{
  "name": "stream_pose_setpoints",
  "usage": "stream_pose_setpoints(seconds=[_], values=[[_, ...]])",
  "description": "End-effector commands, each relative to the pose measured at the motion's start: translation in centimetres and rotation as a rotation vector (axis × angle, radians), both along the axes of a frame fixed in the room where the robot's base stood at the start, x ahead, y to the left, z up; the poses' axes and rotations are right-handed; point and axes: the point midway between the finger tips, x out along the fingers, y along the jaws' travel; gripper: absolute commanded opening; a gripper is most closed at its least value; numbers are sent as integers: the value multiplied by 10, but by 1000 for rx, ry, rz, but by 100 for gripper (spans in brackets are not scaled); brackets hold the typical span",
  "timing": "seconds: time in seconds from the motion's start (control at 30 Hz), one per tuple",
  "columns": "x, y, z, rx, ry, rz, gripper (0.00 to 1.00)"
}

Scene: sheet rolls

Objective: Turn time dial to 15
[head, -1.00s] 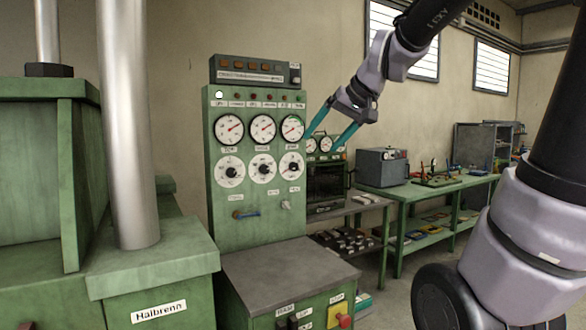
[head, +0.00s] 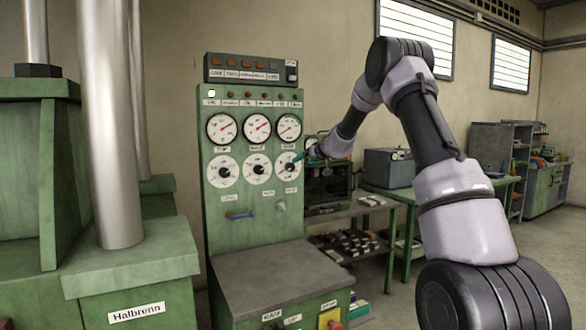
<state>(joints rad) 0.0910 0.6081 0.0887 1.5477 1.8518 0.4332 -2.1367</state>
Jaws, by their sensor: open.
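The green control panel (head: 246,215) carries a row of three white dials with black knobs: a left dial (head: 215,180), a middle dial (head: 257,178) and a right dial (head: 283,173). Their labels and numbers are too small to read, so I cannot tell by name which is the time dial. My gripper (head: 297,158) has teal fingers and is open. Its tips are in front of the upper right part of the right dial, close to its knob. I cannot tell whether they touch the knob. The fingers and wrist hide part of that dial's right edge.
Three gauges (head: 256,127) sit above the dials. A grey-topped cabinet (head: 275,271) juts out in front of the panel. Shelves and a grey box (head: 388,168) stand to the right.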

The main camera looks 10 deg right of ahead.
Motion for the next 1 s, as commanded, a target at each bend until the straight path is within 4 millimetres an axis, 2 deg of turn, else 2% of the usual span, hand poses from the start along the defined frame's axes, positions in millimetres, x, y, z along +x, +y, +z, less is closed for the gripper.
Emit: stream_pose_setpoints(seconds=[0.4,0.53,0.7,0.97,1.0], values=[[63,25,-28,2,-1,1,82],[77,31,-34,3,0,1,82],[86,35,-38,1,0,1,82],[87,35,-38,2,1,0,82],[87,35,-38,2,1,0,70]])
